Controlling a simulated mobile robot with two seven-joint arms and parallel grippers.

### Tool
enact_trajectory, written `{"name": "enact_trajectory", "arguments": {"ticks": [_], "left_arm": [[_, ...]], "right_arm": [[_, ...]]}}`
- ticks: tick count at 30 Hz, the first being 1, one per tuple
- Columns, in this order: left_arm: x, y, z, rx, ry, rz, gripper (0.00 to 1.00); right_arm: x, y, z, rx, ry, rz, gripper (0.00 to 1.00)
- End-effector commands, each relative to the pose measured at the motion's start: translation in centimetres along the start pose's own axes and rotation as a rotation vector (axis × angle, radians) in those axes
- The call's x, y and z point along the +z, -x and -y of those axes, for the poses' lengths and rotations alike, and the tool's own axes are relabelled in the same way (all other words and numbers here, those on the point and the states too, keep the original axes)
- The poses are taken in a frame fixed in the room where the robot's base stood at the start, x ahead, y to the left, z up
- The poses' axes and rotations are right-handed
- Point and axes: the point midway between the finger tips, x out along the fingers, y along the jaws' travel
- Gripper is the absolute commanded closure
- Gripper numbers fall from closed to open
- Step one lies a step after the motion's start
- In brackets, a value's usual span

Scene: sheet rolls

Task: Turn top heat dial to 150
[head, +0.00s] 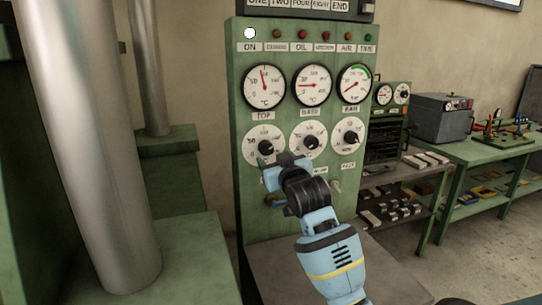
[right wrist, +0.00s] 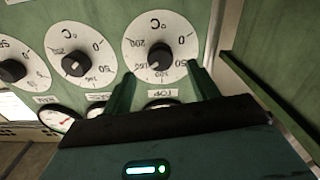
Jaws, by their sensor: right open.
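The top heat dial (head: 264,146) is a white disc with a black knob, below the gauge labelled TOP on the green panel. In the right wrist view, where the panel appears upside down, the top dial (right wrist: 160,50) has numbers around its black knob. I cannot read its setting surely. My right gripper (head: 280,162) is just below and in front of this dial in the head view. In the right wrist view its green fingers (right wrist: 162,80) are spread apart near the dial's edge, empty, and not closed on the knob. My left gripper is out of view.
The base dial (head: 309,141) and a third dial (head: 348,137) sit close to the right. Three gauges, including the TOP gauge (head: 264,86), are above. A metal cylinder (head: 95,140) stands at left. A green bench (head: 480,152) is at right.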

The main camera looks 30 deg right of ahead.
Motion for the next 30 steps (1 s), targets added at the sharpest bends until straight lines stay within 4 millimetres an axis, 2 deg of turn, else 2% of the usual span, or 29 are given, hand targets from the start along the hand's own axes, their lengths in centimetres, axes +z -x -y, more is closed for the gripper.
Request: {"name": "enact_trajectory", "arguments": {"ticks": [3, 9, 30], "left_arm": [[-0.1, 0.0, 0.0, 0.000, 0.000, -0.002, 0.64], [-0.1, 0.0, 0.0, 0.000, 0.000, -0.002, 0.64], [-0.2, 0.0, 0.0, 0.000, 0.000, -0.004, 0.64]], "right_arm": [[-0.1, 1.5, 0.0, 0.000, 0.000, -0.002, 0.41], [-0.1, 2.9, 0.0, 0.001, -0.001, -0.002, 0.41], [-0.1, 3.1, 0.0, 0.000, -0.001, -0.001, 0.41]]}}
